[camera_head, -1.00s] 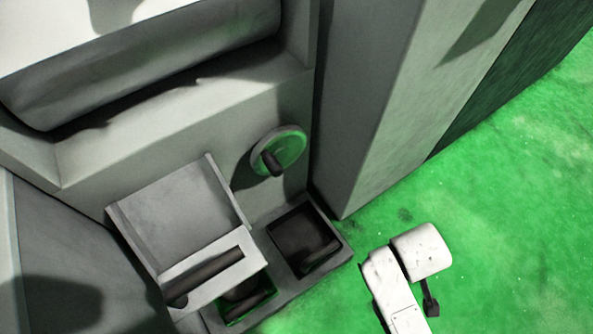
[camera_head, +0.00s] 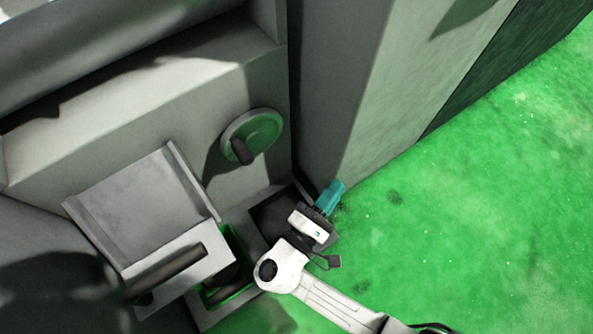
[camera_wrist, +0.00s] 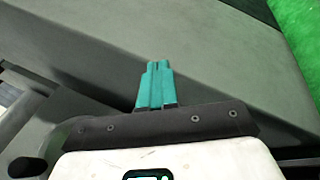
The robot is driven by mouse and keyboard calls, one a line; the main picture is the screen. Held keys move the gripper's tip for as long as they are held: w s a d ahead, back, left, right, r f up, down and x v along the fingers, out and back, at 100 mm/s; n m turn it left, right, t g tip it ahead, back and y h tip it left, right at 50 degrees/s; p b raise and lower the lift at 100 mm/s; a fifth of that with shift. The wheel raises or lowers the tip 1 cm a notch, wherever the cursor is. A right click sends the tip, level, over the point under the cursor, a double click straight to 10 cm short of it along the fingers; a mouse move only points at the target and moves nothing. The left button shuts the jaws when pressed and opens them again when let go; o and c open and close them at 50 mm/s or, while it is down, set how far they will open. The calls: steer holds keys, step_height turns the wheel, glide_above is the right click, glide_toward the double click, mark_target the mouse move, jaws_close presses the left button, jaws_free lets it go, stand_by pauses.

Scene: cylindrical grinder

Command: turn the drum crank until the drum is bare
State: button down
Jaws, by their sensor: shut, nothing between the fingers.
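The drum crank is a round green-faced disc (camera_head: 251,136) with a dark knob (camera_head: 242,151) on the grey machine front, in the head view. A grey drum-like roll (camera_head: 150,25) lies in the recess above it, partly cut off by the picture's top edge; I cannot tell how much covers it. My gripper (camera_head: 331,194) has teal fingers and is below and to the right of the crank, apart from it. In the wrist view the teal fingers (camera_wrist: 157,82) are together and empty in front of a grey surface.
A grey sloped tray with a dark bar handle (camera_head: 180,270) is at lower left. A dark square bin (camera_head: 268,217) and a green-rimmed bin (camera_head: 232,240) sit below the crank. A tall grey block (camera_head: 345,90) stands right of the crank. Green floor at right is clear.

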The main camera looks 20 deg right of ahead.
steer(key=s+a+f+n+t+y, duration=0.1)
steer(key=s+a+n+t+y, duration=0.1)
steer(key=a+n+t+y, duration=0.65)
steer(key=s+a+n+t+y, duration=0.2)
steer(key=a+n+t+y, duration=0.35)
steer(key=a, duration=0.55)
steer(key=s+d+r+x, duration=0.1)
steer(key=x, duration=1.1)
steer(key=shift+d+r+h, duration=0.4)
steer(key=shift+s, duration=0.1)
steer(key=shift+r+p, duration=0.15)
steer(key=shift+p, duration=0.15)
